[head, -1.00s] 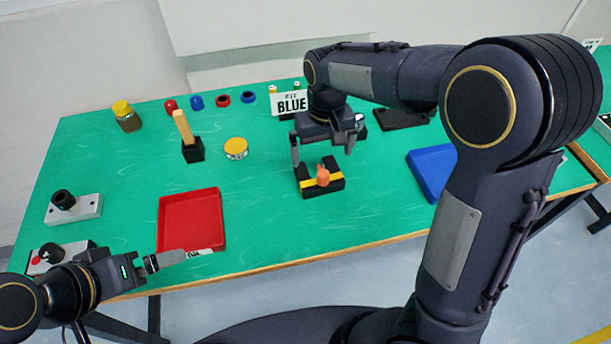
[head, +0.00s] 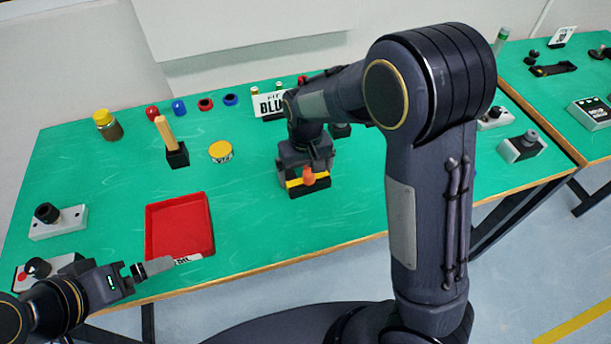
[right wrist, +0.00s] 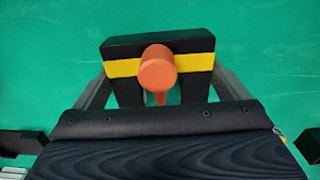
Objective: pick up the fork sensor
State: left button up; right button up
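The fork sensor, a black U-shaped block with a yellow stripe (head: 292,184) and an orange knob, sits on the green table. It fills the upper middle of the right wrist view (right wrist: 190,43). My right gripper (head: 306,172) is low over it, palm close behind the block. In the right wrist view its grey fingers (right wrist: 160,85) lie on either side of the block, spread about as wide as it; firm contact does not show. My left gripper (head: 152,268) hangs at the table's front edge, away from the sensor; its finger gap is unclear.
A red tray (head: 180,228) lies left of the sensor. A yellow-lidded tin (head: 221,152) and a black block with a wooden handle (head: 177,156) stand behind the tray. A kit sign (head: 270,105) stands behind my right gripper.

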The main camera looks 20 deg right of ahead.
jog(key=c, duration=0.5)
jog(key=shift+c, duration=0.2)
jog(key=shift+w+r, duration=0.1)
jog(key=shift+r, duration=0.35)
notch_tip(320, 180, up, 2)
jog(key=shift+r, duration=0.2)
jog(key=s+a+r, duration=0.3)
jog(key=s+r, duration=0.7)
jog(key=s, duration=0.4)
